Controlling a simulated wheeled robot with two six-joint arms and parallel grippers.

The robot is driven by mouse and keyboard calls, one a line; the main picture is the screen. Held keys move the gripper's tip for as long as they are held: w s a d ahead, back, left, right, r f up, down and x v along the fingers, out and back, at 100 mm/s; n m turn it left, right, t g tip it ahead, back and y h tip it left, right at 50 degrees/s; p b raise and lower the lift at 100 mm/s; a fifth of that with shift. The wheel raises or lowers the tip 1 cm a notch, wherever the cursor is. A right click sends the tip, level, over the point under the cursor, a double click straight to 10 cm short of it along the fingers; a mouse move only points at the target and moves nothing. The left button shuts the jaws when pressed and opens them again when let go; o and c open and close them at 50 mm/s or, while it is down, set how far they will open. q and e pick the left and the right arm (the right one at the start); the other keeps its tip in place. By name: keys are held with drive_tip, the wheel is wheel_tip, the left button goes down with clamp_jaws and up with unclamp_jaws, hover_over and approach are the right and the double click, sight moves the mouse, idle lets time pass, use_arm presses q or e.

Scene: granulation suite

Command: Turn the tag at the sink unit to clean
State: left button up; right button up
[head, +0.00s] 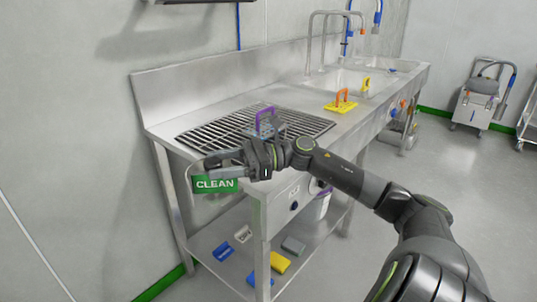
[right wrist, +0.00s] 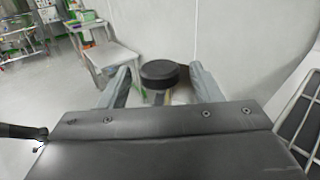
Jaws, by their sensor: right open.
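The tag (head: 215,185) hangs at the left front corner of the sink unit (head: 225,95). It is green with white letters that read CLEAN in the head view. My right gripper (head: 212,166) is just above and in front of it, its fingers pointing left, open. In the right wrist view the two grey fingers (right wrist: 163,88) stand wide apart. A round black knob-like thing (right wrist: 164,73) shows between them; I cannot tell whether it belongs to the tag. Whether the gripper touches the tag is unclear. My left gripper is not in view.
A slatted drain grid (head: 200,137) with a purple-handled tool (head: 266,118) lies behind the gripper. A yellow tool with an orange handle (head: 341,104) is on the sink top. Blue, yellow and grey blocks lie on the lower shelf (head: 205,240).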

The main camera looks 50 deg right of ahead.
drive_tip(key=p+v, duration=0.1)
drive_tip(key=v, duration=0.9)
drive_tip(key=shift+d, duration=0.15)
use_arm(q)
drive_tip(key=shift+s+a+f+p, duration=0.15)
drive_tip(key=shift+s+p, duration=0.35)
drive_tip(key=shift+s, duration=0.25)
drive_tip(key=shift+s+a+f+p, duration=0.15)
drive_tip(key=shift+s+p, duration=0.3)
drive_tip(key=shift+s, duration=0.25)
use_arm(e)
drive_tip(key=shift+v, duration=2.7)
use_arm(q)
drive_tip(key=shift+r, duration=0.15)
